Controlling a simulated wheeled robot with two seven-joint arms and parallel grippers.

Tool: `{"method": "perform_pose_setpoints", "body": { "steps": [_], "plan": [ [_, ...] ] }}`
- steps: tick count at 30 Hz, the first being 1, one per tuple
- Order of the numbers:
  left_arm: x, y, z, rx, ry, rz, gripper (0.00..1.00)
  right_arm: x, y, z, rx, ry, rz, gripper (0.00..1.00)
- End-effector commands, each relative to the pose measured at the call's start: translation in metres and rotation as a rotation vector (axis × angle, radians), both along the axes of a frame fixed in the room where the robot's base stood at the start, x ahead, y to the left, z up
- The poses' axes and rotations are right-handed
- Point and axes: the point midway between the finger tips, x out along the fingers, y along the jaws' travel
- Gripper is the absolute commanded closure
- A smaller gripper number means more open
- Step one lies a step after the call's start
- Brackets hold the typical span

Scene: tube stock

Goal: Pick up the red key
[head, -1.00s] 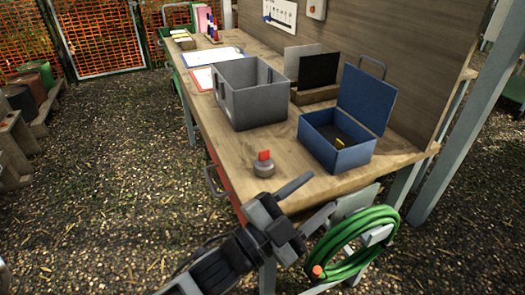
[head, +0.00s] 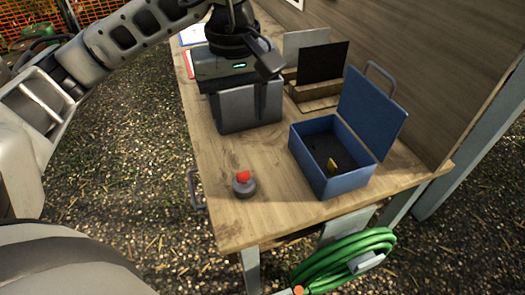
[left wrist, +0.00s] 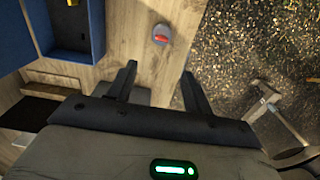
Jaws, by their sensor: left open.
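The red key (head: 243,176) stands in a round grey base (head: 244,190) on the wooden bench, near its front left edge. In the left wrist view the red key (left wrist: 162,39) and its base (left wrist: 158,31) show beyond my fingers, near the top middle. My left gripper (head: 240,72) is over the grey open box, behind and above the key, clear of it. In the left wrist view its two fingers (left wrist: 159,75) are spread with nothing between them. My right gripper is not in view.
A blue box (head: 335,185) with its lid up and a small yellow thing (head: 333,166) inside stands right of the key. The grey box (head: 250,110) is behind. A green hose (head: 345,262) hangs at the bench end. Bare wood surrounds the key.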

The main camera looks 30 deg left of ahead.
Motion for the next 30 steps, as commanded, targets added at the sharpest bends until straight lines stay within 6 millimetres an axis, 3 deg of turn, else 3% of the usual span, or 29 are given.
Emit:
{"method": "perform_pose_setpoints", "body": {
  "steps": [8, 12, 23, 30],
  "plan": [
    [-0.002, 0.000, -0.056, 0.002, 0.009, 0.001, 0.49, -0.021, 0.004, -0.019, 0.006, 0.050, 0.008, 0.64],
    [-0.002, 0.000, -0.081, 0.002, 0.006, 0.000, 0.49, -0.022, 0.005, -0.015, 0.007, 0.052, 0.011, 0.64],
    [0.000, -0.001, -0.113, 0.000, 0.005, 0.001, 0.49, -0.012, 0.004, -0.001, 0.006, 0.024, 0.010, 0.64],
    [0.003, -0.002, -0.148, -0.001, 0.003, 0.001, 0.49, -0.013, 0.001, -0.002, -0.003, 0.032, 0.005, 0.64]
  ]
}}
